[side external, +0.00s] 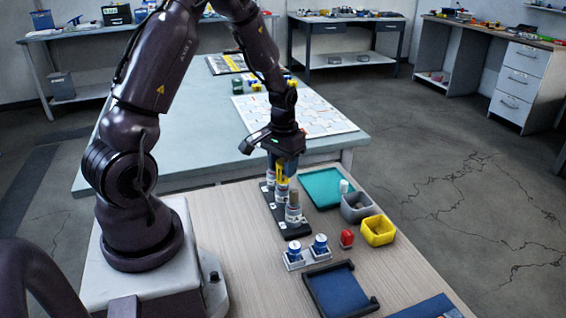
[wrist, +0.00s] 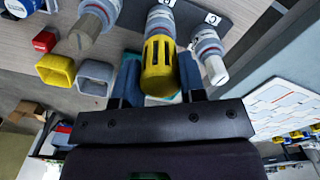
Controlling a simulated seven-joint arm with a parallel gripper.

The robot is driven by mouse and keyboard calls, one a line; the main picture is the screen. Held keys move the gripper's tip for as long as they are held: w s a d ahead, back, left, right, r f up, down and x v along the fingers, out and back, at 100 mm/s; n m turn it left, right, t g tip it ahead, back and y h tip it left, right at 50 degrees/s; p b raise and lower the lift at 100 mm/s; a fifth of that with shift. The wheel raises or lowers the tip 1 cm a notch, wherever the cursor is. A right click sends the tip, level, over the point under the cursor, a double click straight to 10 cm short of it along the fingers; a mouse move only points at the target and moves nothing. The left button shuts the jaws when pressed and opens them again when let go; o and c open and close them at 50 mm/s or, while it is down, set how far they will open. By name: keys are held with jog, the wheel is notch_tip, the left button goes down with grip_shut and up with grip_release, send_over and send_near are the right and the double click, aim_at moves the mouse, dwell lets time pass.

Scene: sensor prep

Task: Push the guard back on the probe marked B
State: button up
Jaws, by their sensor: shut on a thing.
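The yellow slotted guard (wrist: 158,66) is between the blue finger pads of my gripper (wrist: 159,82), which is shut on it. The guard is in line with the middle probe (wrist: 160,24), a grey body with coloured bands, and its far end meets or nearly meets that body. I cannot tell how far it is seated. In the side external view my gripper (side external: 284,160) points down over the black rack (side external: 277,213), with the yellow guard (side external: 282,172) below it. A tan-tipped probe (side external: 294,209) stands in front; a white-tipped probe (wrist: 209,52) is on the other side.
Right of the rack are a teal mat (side external: 318,194), a grey bin (side external: 358,208), a yellow bin (side external: 378,231) and a red object (side external: 346,238). Two blue-topped jars (side external: 320,244) and a blue tray (side external: 343,290) lie in front. The wooden tabletop left of the rack is clear.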

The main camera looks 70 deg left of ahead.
aim_at(282, 162)
jog(key=shift+f, duration=1)
jog(key=shift+c, duration=0.3)
dwell(0.4)
jog(key=o, duration=1.1)
jog(key=shift+r, duration=0.7)
jog(key=shift+r, duration=2.9)
jog(key=shift+s, duration=0.1)
